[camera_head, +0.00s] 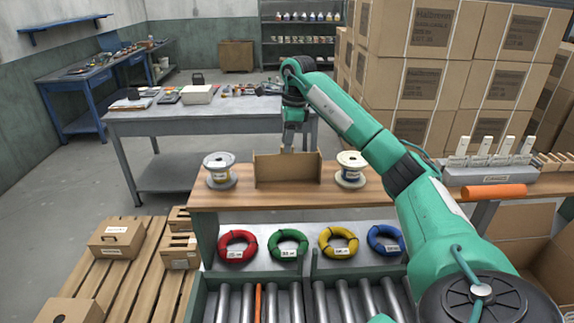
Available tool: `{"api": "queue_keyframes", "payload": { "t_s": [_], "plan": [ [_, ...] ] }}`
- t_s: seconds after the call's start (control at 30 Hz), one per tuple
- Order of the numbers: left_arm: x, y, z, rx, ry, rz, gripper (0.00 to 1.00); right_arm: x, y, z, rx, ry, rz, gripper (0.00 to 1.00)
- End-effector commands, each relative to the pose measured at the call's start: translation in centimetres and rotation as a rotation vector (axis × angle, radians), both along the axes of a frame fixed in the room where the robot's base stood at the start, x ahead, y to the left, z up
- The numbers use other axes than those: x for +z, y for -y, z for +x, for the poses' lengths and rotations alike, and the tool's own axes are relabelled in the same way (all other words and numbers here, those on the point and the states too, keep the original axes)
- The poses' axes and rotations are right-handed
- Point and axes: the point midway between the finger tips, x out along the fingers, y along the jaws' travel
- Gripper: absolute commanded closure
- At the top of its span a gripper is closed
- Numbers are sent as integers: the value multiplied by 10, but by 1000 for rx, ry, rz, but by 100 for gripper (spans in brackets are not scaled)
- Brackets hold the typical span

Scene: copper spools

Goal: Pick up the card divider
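The card divider (287,171) is a brown cardboard panel standing upright on the wooden bench top, between two wire spools. My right arm reaches in from the lower right, and its gripper (288,147) points down at the middle of the divider's upper edge. The fingertips are small and partly hidden at that edge. I cannot tell whether they are apart or closed on the card. My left gripper is not in this view.
A copper spool (219,170) stands left of the divider and another spool (351,169) stands right. Coloured wire coils (288,243) lie on the shelf below, above rollers (275,305). Stacked boxes (440,75) rise at the right, behind my arm. A grey table (165,126) stands behind.

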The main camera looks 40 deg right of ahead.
Motion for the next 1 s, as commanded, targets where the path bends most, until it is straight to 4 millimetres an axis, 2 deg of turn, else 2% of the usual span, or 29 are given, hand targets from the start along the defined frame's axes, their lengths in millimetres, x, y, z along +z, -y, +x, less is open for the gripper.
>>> {"api": "queue_keyframes", "payload": {
  "t_s": [0.2, 0.4, 0.77, 0.93, 0.97, 1.0],
  "plan": [
    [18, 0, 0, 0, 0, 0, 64, -20, 2, 3, 0, -5, 2, 62],
    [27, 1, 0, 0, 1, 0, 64, -43, 2, 5, 1, -4, 2, 62],
    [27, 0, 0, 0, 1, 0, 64, -51, 1, 6, 0, -1, 1, 62],
    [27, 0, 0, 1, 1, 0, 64, -50, 1, 6, 0, -1, 1, 95],
    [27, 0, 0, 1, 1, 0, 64, -50, 1, 6, 0, -1, 1, 100],
    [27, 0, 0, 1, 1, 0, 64, -50, 1, 6, 0, -1, 1, 100]
  ]
}}
